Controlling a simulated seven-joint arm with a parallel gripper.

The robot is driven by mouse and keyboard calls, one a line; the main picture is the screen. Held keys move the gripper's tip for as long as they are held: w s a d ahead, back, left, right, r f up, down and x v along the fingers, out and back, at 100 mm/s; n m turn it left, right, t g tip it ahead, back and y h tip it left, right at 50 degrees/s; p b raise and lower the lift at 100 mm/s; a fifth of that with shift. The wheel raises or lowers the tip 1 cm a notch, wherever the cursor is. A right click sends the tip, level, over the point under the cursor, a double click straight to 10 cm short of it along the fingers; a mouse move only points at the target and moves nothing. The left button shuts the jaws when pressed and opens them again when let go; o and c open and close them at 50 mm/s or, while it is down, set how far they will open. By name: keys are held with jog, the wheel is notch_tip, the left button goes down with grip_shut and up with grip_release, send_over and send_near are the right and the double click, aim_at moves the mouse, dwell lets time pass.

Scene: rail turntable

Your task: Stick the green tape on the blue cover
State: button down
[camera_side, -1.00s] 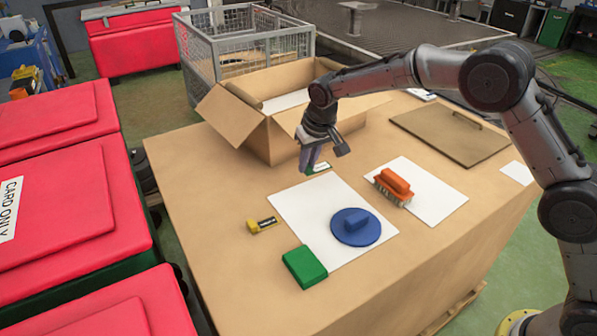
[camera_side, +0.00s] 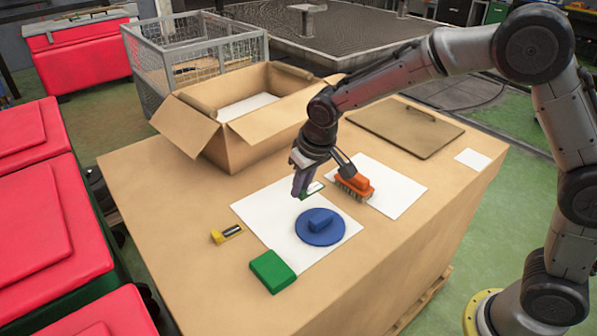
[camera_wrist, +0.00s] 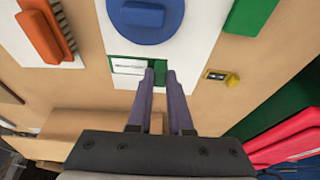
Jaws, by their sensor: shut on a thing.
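The blue cover (camera_side: 308,238) is a round disc with a raised block on top. It lies flat on a white sheet (camera_side: 257,208), and it also shows at the top of the wrist view (camera_wrist: 117,28). My gripper (camera_side: 299,193) is shut on the green tape (camera_side: 315,188), a small green strip with a white label. In the wrist view the tape (camera_wrist: 120,56) sticks out to the left of the fingertips (camera_wrist: 160,72). The gripper points down behind the cover, apart from it. The exact height of the tape is hard to tell.
A green block (camera_side: 272,271) and a yellow-black tool (camera_side: 227,234) lie left of the cover. An orange brush (camera_side: 353,187) sits on a second white sheet (camera_side: 398,192) to the right. An open cardboard box (camera_side: 255,140) stands behind. A brown board (camera_side: 405,137) lies at the back right.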

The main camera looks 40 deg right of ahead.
aim_at(299, 220)
dwell(0.3)
jog(key=shift+f, duration=3.75)
jog(key=shift+f, duration=0.45)
jog(key=c, duration=0.8)
grip_release()
jog(key=shift+o, duration=0.2)
jog(key=shift+s, duration=0.1)
jog(key=v, duration=1.4)
